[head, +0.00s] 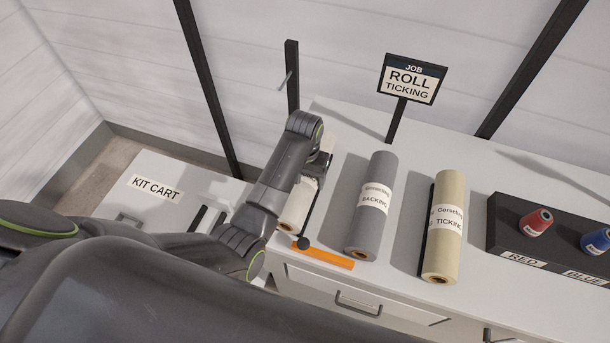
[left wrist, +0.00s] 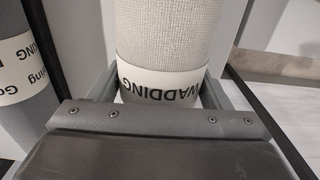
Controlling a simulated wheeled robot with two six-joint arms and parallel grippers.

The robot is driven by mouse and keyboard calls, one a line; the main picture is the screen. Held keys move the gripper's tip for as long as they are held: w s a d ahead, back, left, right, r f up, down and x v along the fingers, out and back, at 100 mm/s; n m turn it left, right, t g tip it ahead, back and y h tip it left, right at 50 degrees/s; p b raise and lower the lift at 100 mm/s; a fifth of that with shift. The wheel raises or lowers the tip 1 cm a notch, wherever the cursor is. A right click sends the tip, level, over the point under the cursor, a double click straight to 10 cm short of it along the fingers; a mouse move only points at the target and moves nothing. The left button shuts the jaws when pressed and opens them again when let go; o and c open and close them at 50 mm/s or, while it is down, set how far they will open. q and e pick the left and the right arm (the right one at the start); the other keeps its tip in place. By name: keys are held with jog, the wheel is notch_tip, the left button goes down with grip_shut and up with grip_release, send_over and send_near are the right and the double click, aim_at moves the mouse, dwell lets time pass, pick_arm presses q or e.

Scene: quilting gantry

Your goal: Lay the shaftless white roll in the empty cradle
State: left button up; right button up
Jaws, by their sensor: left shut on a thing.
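The white roll (head: 296,207), with a band reading WADDING, lies largely behind my left arm at the left end of the counter in the head view. In the left wrist view the white roll (left wrist: 168,32) fills the space between the fingers of my left gripper (left wrist: 160,88), which is shut on it. In the head view my left gripper (head: 318,165) is over the roll's far part. Whether the roll touches the counter is hidden. I cannot make out the empty cradle for certain; dark bars (head: 208,219) show on the kit cart. My right gripper is not in view.
A grey BACKING roll (head: 376,170) and a cream TICKING roll (head: 450,185) lie to the right. An orange strip (head: 322,257) is at the counter's front edge. A ROLL TICKING sign (head: 411,80) and thread box (head: 492,225) stand nearby. The kit cart (head: 150,212) is left.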

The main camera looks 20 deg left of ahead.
pick_arm(q)
jog(key=shift+f+b, duration=0.3)
jog(key=shift+f, duration=0.65)
jog(key=o, duration=1.2)
jog(key=shift+r, duration=0.1)
